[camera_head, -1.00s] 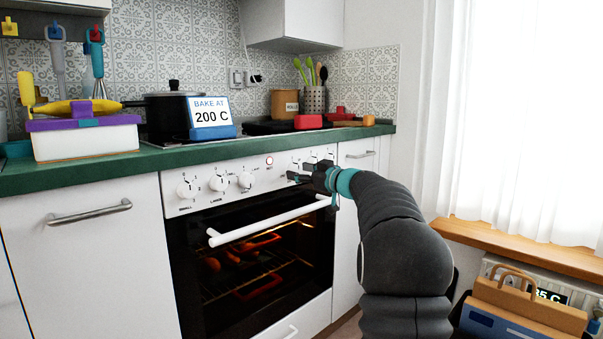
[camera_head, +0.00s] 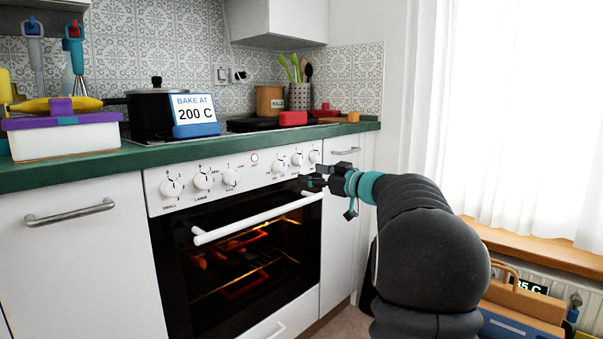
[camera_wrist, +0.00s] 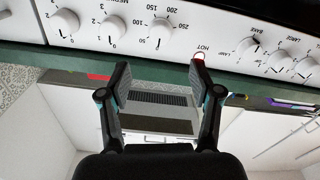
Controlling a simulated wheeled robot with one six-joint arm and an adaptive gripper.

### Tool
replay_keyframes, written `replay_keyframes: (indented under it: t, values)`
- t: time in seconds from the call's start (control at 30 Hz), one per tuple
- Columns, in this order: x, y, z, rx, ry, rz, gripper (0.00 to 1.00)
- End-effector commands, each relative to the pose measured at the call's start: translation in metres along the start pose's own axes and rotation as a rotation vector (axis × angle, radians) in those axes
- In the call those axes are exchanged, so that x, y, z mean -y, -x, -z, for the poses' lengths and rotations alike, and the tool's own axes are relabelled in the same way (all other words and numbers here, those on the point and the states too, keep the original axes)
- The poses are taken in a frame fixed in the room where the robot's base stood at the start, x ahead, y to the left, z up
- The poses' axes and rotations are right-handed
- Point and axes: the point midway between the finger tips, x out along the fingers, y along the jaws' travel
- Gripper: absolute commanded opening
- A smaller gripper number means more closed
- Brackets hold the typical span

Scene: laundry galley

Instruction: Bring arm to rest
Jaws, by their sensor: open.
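My gripper (camera_head: 313,183) is at the end of my raised dark arm, in front of the oven's right side. It is just below the row of white knobs (camera_head: 298,159) and near the right end of the oven door's handle (camera_head: 256,219). In the wrist view, which is upside down, the two fingers (camera_wrist: 160,85) stand apart with nothing between them. The temperature knob (camera_wrist: 159,34) shows beyond them, apart from the fingertips. The oven (camera_head: 235,262) is shut and lit inside, with food on a rack.
The green counter (camera_head: 75,171) holds a black pot (camera_head: 155,110), a "BAKE AT 200 C" sign (camera_head: 196,114) and a white box (camera_head: 65,141). A window sill and a tan carrier (camera_head: 525,304) are at the right. A cabinet handle (camera_head: 70,212) sticks out at the left.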

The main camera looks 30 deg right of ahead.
Motion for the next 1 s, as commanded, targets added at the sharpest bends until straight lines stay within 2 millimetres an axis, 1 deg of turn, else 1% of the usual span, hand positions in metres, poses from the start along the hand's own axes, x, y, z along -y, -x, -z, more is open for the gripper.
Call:
replay_keyframes:
  t: [0.03,0.1,0.2,0.77,0.87,0.93,1.0]
  values:
    - [-0.0005,0.0059,-0.0004,0.001,-0.001,-0.002,0.64]
    - [-0.0005,0.0111,-0.0007,0.001,-0.001,-0.002,0.64]
    - [0.0,0.0147,-0.0003,0.001,0.0,0.0,0.64]
    - [0.0001,0.0152,-0.0004,0.001,-0.006,0.0,0.64]
    - [0.0,0.0152,-0.0005,0.001,-0.06,-0.001,0.64]
    - [-0.0005,0.0152,-0.0016,0.006,-0.143,-0.003,0.64]
    - [0.0014,0.0153,-0.0089,0.037,-0.246,0.001,0.64]
